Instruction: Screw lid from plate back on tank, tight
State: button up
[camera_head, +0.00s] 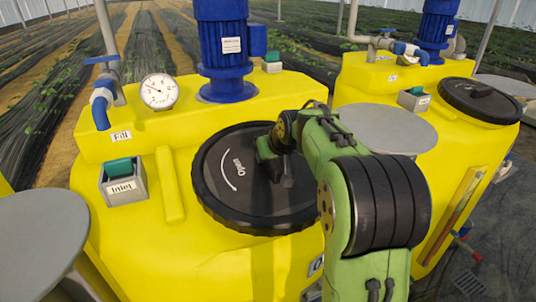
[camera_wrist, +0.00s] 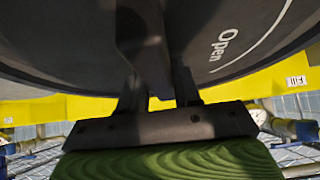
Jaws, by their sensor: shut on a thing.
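The black lid (camera_head: 228,180), marked "Open" with a curved arrow, lies over the opening on top of the near yellow tank (camera_head: 150,245). It looks about level; I cannot tell how far its thread is engaged. My gripper (camera_head: 270,158) is above the lid, shut on its raised grip bar. In the wrist view the lid (camera_wrist: 235,45) fills the upper part, and the fingers of my gripper (camera_wrist: 158,88) hold the bar (camera_wrist: 143,35). My arm hides the lid's right side. The round grey plate (camera_head: 388,128) beside the lid at the right is bare.
A blue motor (camera_head: 222,45) and a gauge (camera_head: 158,92) stand behind the lid. A box labelled "Inlet" (camera_head: 122,185) is at left. Another grey plate (camera_head: 35,235) is at lower left. A second yellow tank with its own black lid (camera_head: 482,98) stands at right.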

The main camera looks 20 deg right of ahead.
jog(key=shift+r, duration=0.15)
jog(key=o, duration=1.1)
jog(key=shift+o, duration=0.6)
jog(key=shift+f, duration=0.25)
jog(key=shift+o, duration=1.1)
jog(key=shift+r, duration=0.1)
grip_shut()
